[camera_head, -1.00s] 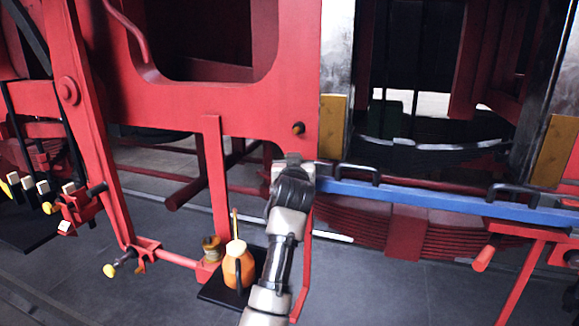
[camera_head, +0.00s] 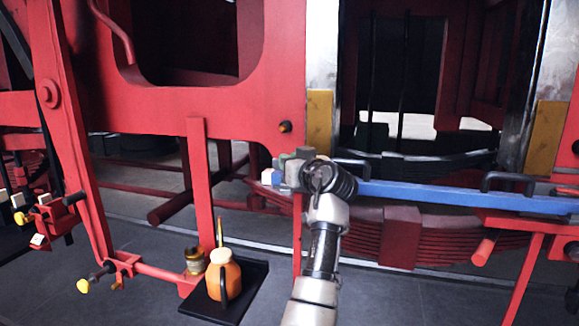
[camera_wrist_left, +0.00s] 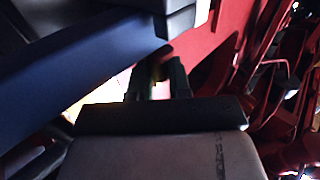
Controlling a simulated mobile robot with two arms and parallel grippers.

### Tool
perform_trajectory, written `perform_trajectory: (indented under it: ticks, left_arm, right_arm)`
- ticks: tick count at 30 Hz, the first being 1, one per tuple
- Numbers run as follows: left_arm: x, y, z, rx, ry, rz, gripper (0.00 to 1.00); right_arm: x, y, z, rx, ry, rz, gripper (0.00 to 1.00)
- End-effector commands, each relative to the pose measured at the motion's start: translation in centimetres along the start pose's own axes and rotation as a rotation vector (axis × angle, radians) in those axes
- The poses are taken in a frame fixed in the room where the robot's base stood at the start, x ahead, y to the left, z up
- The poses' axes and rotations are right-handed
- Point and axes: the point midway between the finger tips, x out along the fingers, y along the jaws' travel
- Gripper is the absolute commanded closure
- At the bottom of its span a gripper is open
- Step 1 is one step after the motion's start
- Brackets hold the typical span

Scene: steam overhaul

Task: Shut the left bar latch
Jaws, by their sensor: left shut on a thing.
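The blue bar (camera_head: 440,194) runs across the opening, with black handles on top. At its left end a grey block with a pale tip, which I take for the left bar latch (camera_head: 291,168), sticks out past my gripper. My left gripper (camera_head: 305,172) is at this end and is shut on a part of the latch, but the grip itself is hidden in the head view. In the left wrist view the dark gripper fingers (camera_wrist_left: 156,80) are beside the blue bar (camera_wrist_left: 70,75), and the dark block with a pale end (camera_wrist_left: 165,18) is above them. My right gripper is not in view.
A red frame (camera_head: 200,110) stands left of the bar. An orange container (camera_head: 223,278) stands on a black tray (camera_head: 254,290) on the floor, beside a small brass pot (camera_head: 195,260). A red stand (camera_head: 520,275) is at the right. Grey floor lies open between.

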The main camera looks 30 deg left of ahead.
Motion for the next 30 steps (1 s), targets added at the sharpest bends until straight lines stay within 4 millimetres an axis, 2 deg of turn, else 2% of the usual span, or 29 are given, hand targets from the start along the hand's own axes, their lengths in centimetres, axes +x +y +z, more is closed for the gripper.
perform_trajectory:
  ticks: [8,9,14,23,26,30]
  left_arm:
    - [0.0,0.0,-0.1,-0.001,0.001,0.001,1.0]
    - [0.0,0.0,-0.1,-0.001,0.001,0.001,0.8]
    - [0.0,0.0,-0.1,-0.001,0.001,0.001,0.56]
    - [-0.2,0.0,0.0,0.0,0.001,0.001,0.56]
    - [-1.1,0.1,0.1,-0.002,0.002,0.003,0.56]
    - [-3.6,0.1,0.3,-0.003,0.001,0.003,0.56]
  right_arm:
    - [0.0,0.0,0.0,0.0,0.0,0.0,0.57]
    - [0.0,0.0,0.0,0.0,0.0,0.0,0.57]
    - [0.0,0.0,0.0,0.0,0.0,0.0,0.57]
    - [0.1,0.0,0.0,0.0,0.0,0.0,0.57]
    - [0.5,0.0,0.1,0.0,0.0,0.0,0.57]
    - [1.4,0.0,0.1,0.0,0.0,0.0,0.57]
